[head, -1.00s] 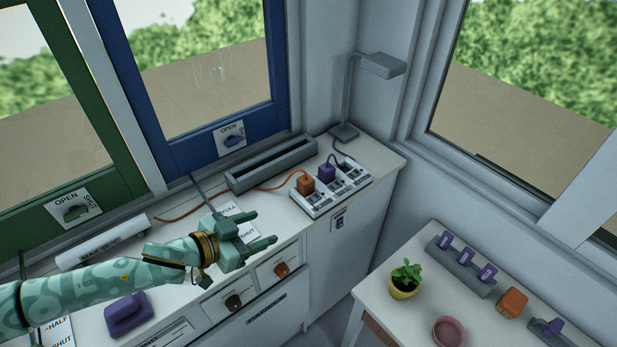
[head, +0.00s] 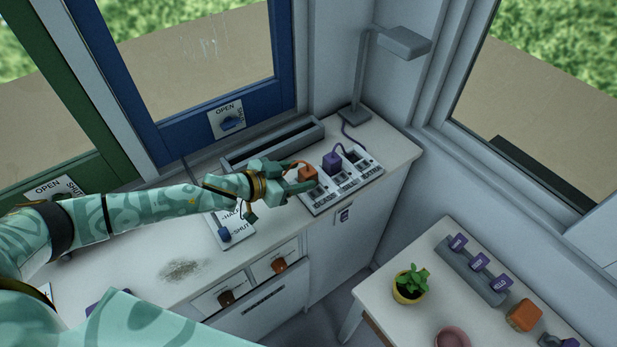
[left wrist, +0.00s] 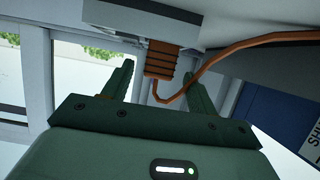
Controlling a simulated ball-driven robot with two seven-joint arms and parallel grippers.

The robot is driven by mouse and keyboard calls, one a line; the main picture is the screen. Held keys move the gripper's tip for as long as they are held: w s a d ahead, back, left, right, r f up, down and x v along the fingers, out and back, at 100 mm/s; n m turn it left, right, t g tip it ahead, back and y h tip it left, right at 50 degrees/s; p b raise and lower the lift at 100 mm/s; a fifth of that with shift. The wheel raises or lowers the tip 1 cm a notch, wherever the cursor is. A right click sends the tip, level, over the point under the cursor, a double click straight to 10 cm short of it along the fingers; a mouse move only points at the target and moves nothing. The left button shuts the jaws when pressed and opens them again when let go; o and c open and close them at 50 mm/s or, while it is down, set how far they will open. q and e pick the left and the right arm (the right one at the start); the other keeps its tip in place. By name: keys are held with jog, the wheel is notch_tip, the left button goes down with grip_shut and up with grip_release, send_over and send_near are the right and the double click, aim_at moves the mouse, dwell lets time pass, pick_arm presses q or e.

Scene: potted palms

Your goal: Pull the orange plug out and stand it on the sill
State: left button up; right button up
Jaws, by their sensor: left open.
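The orange plug (head: 308,173) sits upright in the left end of a white socket strip (head: 345,190), with its orange cord trailing left. My left gripper (head: 300,177) is at the plug, its jaws open and pointing right. In the left wrist view the ribbed plug (left wrist: 162,59) shows between the two green fingers of my gripper (left wrist: 158,70), with gaps visible on both sides. There the cord loops below the plug. The pale worktop (head: 400,150) runs under the windows. I cannot tell which surface is the sill. My right gripper is not in view.
A purple plug (head: 332,162) stands in the strip close beside the orange one. A grey lamp (head: 403,42) and a long grey trough (head: 290,142) are behind. A side table holds a potted plant (head: 409,284), a purple-tagged grey rack (head: 470,268) and an orange block (head: 524,315).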

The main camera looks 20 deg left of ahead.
aim_at(314, 171)
pick_arm(q)
jog(key=x, duration=0.5)
jog(key=shift+w+d+b, duration=0.25)
jog(key=shift+d+b, duration=0.05)
jog(key=shift+b, duration=0.1)
jog(key=shift+s+r, duration=0.1)
jog(key=c, duration=1.1)
